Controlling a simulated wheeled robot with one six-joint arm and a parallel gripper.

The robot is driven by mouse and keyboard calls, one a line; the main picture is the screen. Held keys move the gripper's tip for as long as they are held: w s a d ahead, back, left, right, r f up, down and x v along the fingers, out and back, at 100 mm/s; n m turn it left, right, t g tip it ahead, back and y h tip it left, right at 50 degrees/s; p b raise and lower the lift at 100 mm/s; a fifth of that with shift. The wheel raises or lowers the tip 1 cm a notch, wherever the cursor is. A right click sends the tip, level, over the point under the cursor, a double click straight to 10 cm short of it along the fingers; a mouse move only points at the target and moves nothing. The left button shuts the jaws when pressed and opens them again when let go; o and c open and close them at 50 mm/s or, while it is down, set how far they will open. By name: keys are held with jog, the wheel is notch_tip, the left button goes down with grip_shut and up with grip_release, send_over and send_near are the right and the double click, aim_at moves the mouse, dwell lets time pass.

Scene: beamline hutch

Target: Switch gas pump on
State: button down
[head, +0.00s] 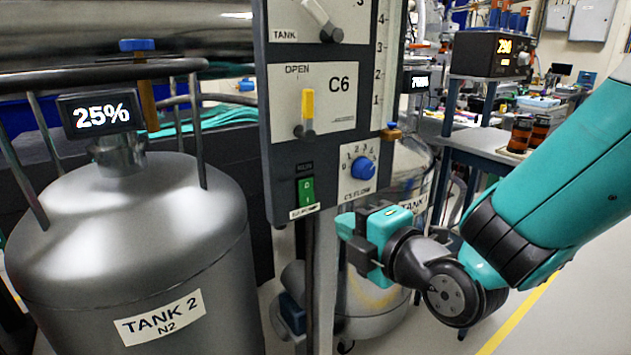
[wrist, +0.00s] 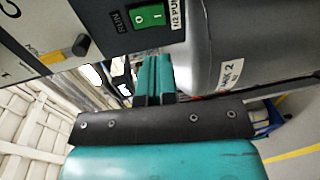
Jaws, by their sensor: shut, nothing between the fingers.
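The pump switch is a green rocker (head: 306,192) marked 0 and I, low on the grey control panel (head: 262,150). A small dark RUN plate sits above it and a white label below it. In the wrist view the rocker (wrist: 149,17) is at the top edge, and its label reads roughly "N2 PUM", cut off. My gripper (head: 343,227) is shut and empty, to the lower right of the rocker and apart from it in the picture. Its teal fingers (wrist: 154,78) lie together in the wrist view. I cannot tell which way the rocker is pressed.
A blue flow knob (head: 363,167) is just above my gripper. A yellow-tipped C6 lever (head: 307,108) sits higher on the panel. The grey Tank 2 (head: 130,240), with a 25% display (head: 100,113), stands left. Another tank (head: 372,300) stands behind the panel post.

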aim_at(308, 203)
jog(key=p+x, duration=0.6)
jog(key=x, duration=0.2)
jog(key=shift+w, duration=0.3)
jog(key=shift+w+a+f+p, duration=0.2)
jog(key=shift+w+a+p, duration=0.15)
jog(key=shift+w, duration=0.1)
jog(key=shift+f, duration=0.1)
